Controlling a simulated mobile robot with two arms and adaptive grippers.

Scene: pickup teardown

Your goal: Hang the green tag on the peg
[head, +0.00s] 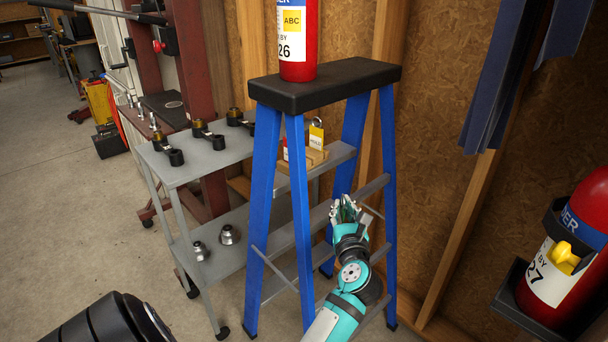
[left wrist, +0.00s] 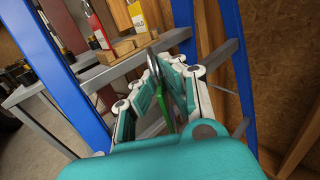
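My left gripper (head: 345,212) is in front of the blue stepladder's right side, below and to the right of the wooden peg rack. In the left wrist view its fingers (left wrist: 160,75) close around a narrow green tag (left wrist: 166,112), seen nearly edge-on. A grey metal ring (left wrist: 151,65) shows at the fingertips, above the green tag. The wooden rack (left wrist: 122,48) carries a yellow tag (left wrist: 137,18) and a red-and-white tag (left wrist: 97,30); the yellow tag also shows in the head view (head: 316,137). A free peg is not clear. My right gripper is not in view.
The blue stepladder (head: 298,210) stands between me and the grey cart (head: 215,160); its legs and rails frame the rack. A red extinguisher (head: 298,40) stands on its black top (head: 330,84). Another extinguisher (head: 570,260) is at right. Black-handled parts (head: 165,150) sit on the cart.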

